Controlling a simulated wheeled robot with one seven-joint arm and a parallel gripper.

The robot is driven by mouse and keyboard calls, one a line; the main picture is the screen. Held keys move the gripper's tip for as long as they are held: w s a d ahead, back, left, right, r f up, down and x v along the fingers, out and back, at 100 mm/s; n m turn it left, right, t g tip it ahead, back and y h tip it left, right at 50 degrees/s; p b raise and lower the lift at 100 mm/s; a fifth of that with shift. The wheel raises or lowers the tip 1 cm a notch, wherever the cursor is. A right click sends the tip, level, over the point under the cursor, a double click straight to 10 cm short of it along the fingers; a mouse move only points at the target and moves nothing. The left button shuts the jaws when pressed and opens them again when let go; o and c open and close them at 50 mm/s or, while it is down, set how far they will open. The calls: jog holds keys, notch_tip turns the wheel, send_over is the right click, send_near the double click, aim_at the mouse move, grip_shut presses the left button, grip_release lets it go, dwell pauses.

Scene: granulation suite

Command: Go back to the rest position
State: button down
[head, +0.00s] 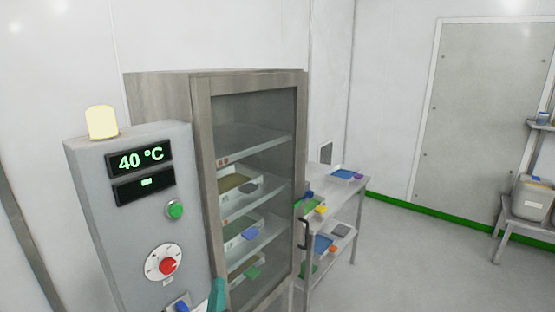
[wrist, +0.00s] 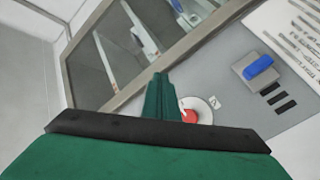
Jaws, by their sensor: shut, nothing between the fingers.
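My gripper (wrist: 162,92) is shut and empty, its green fingers together in the wrist view. In the head view only a small teal part of my gripper (head: 217,294) shows at the bottom edge, right of the panel (head: 128,225). The panel's display (head: 141,160) reads 40 °C, with a green button (head: 175,209) and the red knob (head: 167,265) below.
A cabinet with a closed glass door (head: 255,120) stands right of the panel, with trays on its shelves. A metal rack (head: 350,190) holding trays stands behind it. A blue switch (wrist: 259,66) sits on the panel. Open floor (head: 410,265) lies to the right.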

jog(key=s+d+f+m, duration=0.1)
jog(key=s+d+f, duration=0.2)
jog(key=s+f, duration=0.35)
jog(key=s+d+f+m+g, duration=0.1)
jog(key=s+d+f+m, duration=0.15)
jog(key=s+f, duration=0.35)
jog(key=s+d+f+m, duration=0.1)
jog(key=s+d+f, duration=0.2)
jog(key=s+f, duration=0.3)
jog(key=s+d+f+m+h, duration=0.1)
jog(key=s+d+f+m, duration=0.1)
jog(key=s, duration=0.8)
jog(key=s+d+f+m+g+h, duration=0.1)
jog(key=s+d+f+m, duration=0.1)
jog(key=s, duration=0.9)
jog(key=shift+s+d+f+m, duration=0.15)
jog(key=shift+s+d+m, duration=0.1)
jog(key=shift+d+m, duration=0.6)
jog(key=shift+s+d, duration=0.1)
jog(key=shift+d, duration=0.05)
